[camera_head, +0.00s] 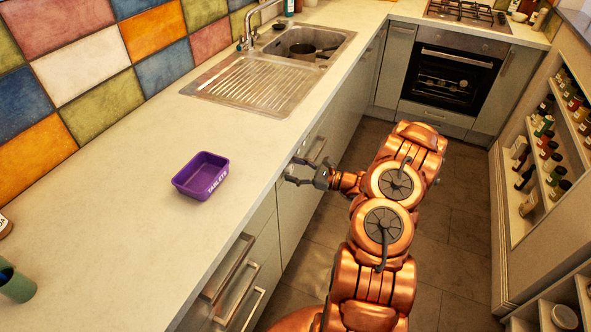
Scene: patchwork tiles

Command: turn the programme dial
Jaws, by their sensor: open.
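The programme dial cannot be made out; my gripper and the counter's edge may cover it. My gripper (297,172) is open, at the end of my copper-coloured arm. It reaches left to the front of the units under the counter, just below the counter edge. Its fingers point at the front panel (321,133) near a handle. I cannot tell whether they touch anything.
A purple tray labelled "TABLETS" (186,187) sits on the pale counter (120,240). Drawer handles (228,268) stick out at the lower left. A sink (272,75) and an oven (452,77) are farther back. Shelves of bottles (533,160) stand right; floor (462,225) between is clear.

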